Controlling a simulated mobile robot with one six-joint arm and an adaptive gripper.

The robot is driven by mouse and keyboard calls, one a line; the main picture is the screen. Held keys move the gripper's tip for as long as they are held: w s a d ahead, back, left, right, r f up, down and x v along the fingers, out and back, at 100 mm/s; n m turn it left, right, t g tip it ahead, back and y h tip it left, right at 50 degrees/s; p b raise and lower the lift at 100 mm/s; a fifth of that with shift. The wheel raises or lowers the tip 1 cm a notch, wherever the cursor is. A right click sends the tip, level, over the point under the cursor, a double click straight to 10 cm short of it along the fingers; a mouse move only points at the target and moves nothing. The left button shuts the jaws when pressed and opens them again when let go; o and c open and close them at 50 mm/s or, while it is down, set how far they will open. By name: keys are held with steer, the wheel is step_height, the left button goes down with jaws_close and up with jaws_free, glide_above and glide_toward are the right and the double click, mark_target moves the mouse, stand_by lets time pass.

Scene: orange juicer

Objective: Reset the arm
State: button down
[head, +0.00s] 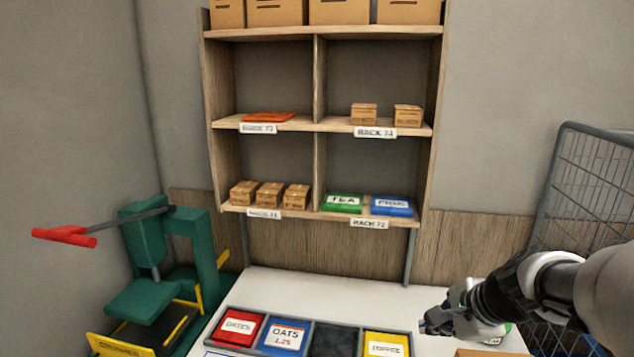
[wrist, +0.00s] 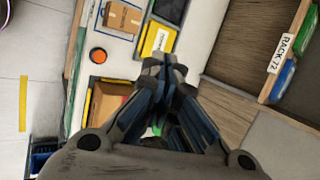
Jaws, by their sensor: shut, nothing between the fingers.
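My gripper (head: 428,324) reaches in from the right in the head view, over the right part of the white table (head: 400,299). In the wrist view my gripper (wrist: 164,66) has its fingers together with nothing between them. It is apart from the shelf. A yellow packet (wrist: 157,40) shows just beyond the fingertips in the wrist view. Part of the table below the gripper is hidden by the arm.
A tray holds a red packet (head: 238,327), a blue packet (head: 284,336) and a yellow packet (head: 387,346). The wooden rack (head: 319,125) stands behind. A green press (head: 147,280) is left; a wire cage (head: 585,190) is right. The table's back is clear.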

steer(key=s+a+f+n+g+b, duration=0.1)
steer(key=s+a+f+n+b, duration=0.15)
steer(key=s+a+n, duration=0.3)
steer(key=s+a+f+n+g+b, duration=0.1)
steer(key=s+a+n+b, duration=0.3)
steer(key=s, duration=0.3)
steer(key=s+f+n+h+b, duration=0.2)
steer(key=s+f+n, duration=0.4)
steer(key=s+n, duration=0.3)
steer(key=shift+s+a+b, duration=0.3)
steer(key=shift+s+b, duration=0.5)
steer(key=shift+s, duration=0.35)
